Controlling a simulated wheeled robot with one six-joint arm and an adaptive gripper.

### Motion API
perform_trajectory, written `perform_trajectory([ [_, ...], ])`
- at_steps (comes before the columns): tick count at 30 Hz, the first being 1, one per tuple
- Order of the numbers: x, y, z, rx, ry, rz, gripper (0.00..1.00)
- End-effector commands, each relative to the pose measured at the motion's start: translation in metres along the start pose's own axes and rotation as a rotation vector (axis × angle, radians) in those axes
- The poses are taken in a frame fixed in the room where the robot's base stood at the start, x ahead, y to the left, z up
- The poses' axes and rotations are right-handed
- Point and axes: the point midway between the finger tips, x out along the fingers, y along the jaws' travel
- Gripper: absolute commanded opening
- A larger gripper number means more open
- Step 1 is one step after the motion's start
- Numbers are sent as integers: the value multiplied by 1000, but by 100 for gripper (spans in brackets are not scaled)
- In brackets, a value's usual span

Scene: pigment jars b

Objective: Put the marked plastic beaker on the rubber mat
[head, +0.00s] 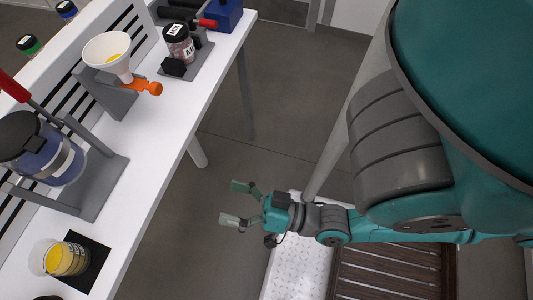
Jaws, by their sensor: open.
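A clear plastic beaker (62,259) with yellow contents and faint marks on its side stands upright at the lower left of the head view. A black square mat (97,250), seemingly the rubber mat, lies flat on the white table under or right beside it. The beaker covers the mat's left part, and its base appears to be on the mat. My gripper (236,203) is open and empty. It is over the floor, right of the table and well apart from the beaker.
The white table (150,135) carries a grey stand with a blue jar (45,155), a funnel (108,52) with an orange valve, and a labelled jar (179,42). A blue box (226,14) is at the far end. A slatted wooden platform (390,272) is at lower right.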

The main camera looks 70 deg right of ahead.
Motion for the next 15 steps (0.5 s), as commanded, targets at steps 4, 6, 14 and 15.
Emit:
perform_trajectory([
  [4, -46, 16, 14, -286, -173, 103, 95],
  [6, -64, 20, 19, -390, -248, 137, 95],
  [14, -97, 28, 28, -573, -393, 192, 95],
  [15, -98, 29, 28, -579, -397, 193, 95],
])
